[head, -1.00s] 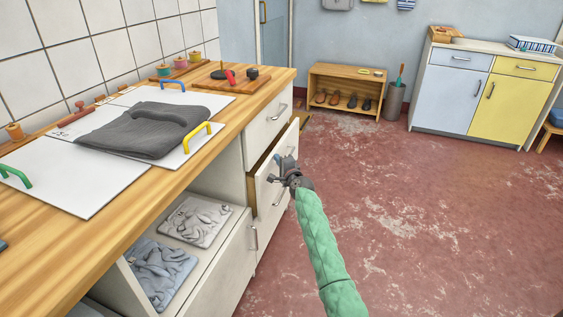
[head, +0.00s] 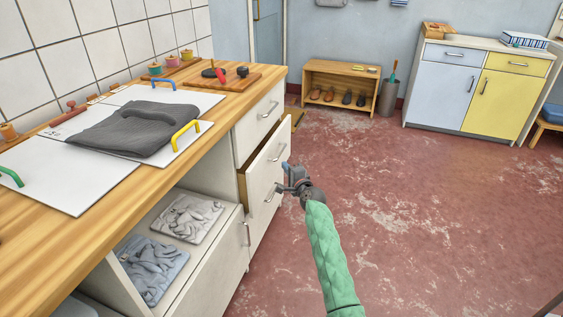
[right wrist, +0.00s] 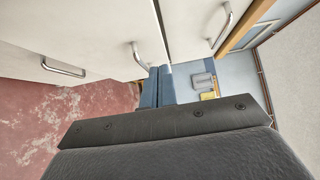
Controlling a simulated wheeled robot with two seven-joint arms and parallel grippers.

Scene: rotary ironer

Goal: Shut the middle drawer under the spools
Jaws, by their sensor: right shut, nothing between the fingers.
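The middle drawer (head: 263,172) is partly open in the cabinet's drawer stack, under the worktop end with the spools (head: 171,63). Its front stands out from the top drawer (head: 260,113), and a strip of its wooden inside shows. Its bar handle (head: 277,152) faces the room. My right gripper (head: 286,168) is shut and empty, in front of the drawer face near the handle; I cannot tell whether it touches. In the right wrist view the closed fingertips (right wrist: 158,72) are close to the middle handle (right wrist: 140,56). My left gripper is out of view.
The top drawer looks shut. Left of the drawers, an open bay (head: 190,217) holds folded cloths. The worktop (head: 180,155) carries white boards and a dark grey cloth. The red floor (head: 420,215) to the right is clear. A shoe rack (head: 342,87) stands at the back.

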